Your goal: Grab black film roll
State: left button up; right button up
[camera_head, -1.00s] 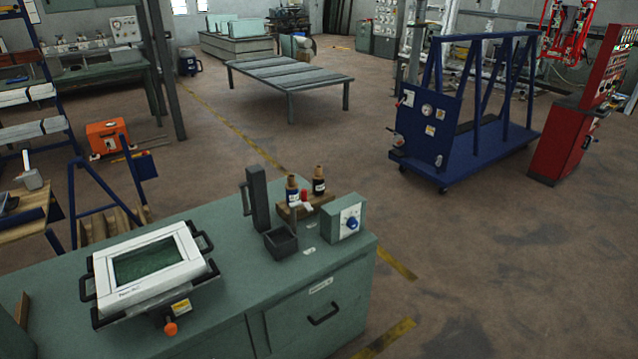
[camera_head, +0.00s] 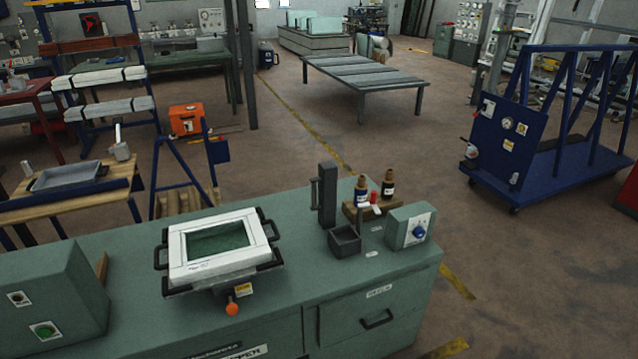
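I cannot make out a black film roll for certain in this view. Neither of my grippers is in view. On the green workbench (camera_head: 130,257) stand a tall dark block with a side handle (camera_head: 326,195) and a small dark open box (camera_head: 345,241). Behind them, two dark bottles with brown caps stand at a wooden block; one is the right bottle (camera_head: 388,187). A small red item (camera_head: 374,198) is beside them.
A white-framed device with a green window (camera_head: 175,243) sits mid-bench. A green control box with a blue knob (camera_head: 409,229) stands at the bench's right end, another green box (camera_head: 45,300) at the left. A blue wheeled frame (camera_head: 515,190) stands on the floor at right.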

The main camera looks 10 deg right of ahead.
aim_at(388, 183)
jog(key=i+l+u, duration=0.1)
jog(key=l+u, duration=0.25)
jog(key=i+l+u, duration=0.1)
jog(key=u, duration=0.25)
jog(key=l+u, duration=0.6)
jog(key=l, duration=0.25)
jog(key=l+u, duration=0.3)
jog(key=l, duration=0.25)
jog(key=k+l+u, duration=0.1)
jog(key=l, duration=0.25)
jog(key=k+l+u, duration=0.1)
jog(key=l, duration=0.25)
jog(key=k+l+u, duration=0.1)
jog(key=l, duration=0.2)
jog(key=k+l, duration=0.1)
jog(key=l, duration=0.25)
jog(key=k+l, duration=0.1)
jog(key=l, duration=0.25)
jog(key=l+u, duration=0.1)
jog(key=l, duration=0.25)
jog(key=k, duration=0.05)
